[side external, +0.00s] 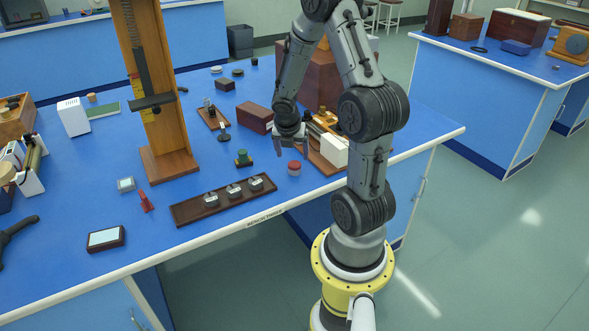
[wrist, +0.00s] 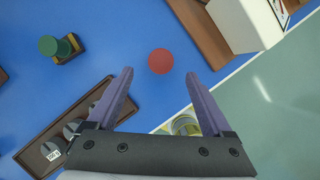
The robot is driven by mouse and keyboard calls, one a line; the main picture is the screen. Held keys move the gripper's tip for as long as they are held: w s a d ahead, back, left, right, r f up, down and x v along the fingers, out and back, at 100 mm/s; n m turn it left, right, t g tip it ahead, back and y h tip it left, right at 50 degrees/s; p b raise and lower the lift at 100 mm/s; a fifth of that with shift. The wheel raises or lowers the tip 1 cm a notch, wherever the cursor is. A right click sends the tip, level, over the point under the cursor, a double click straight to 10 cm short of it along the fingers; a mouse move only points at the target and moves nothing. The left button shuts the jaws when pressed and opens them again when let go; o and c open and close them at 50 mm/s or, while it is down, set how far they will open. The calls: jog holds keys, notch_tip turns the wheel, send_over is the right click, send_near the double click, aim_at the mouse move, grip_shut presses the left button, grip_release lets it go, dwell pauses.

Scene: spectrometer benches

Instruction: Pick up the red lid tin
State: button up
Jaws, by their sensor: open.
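The red lid tin (side external: 294,167) stands upright on the blue bench top near its front edge, in the side external view. Its red lid faces up. In the wrist view the red lid tin (wrist: 160,61) shows from above as a red disc, ahead of the fingers and roughly centred between them. My gripper (side external: 292,147) is above the bench, beside and above the tin. In the wrist view my gripper (wrist: 160,72) has its two fingers spread wide with nothing held between them. I see no contact between fingers and tin.
A dark wooden tray with several metal pieces (side external: 179,213) lies left of the tin. A green-topped piece (side external: 242,157) stands behind and left. A wooden stand with a white block (side external: 334,151) is close on the right. The bench's white front edge (side external: 300,206) is near.

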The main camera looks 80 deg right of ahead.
aim_at(295, 165)
jog(key=shift+x, duration=3.1)
jog(key=shift+c, duration=0.2)
grip_shut()
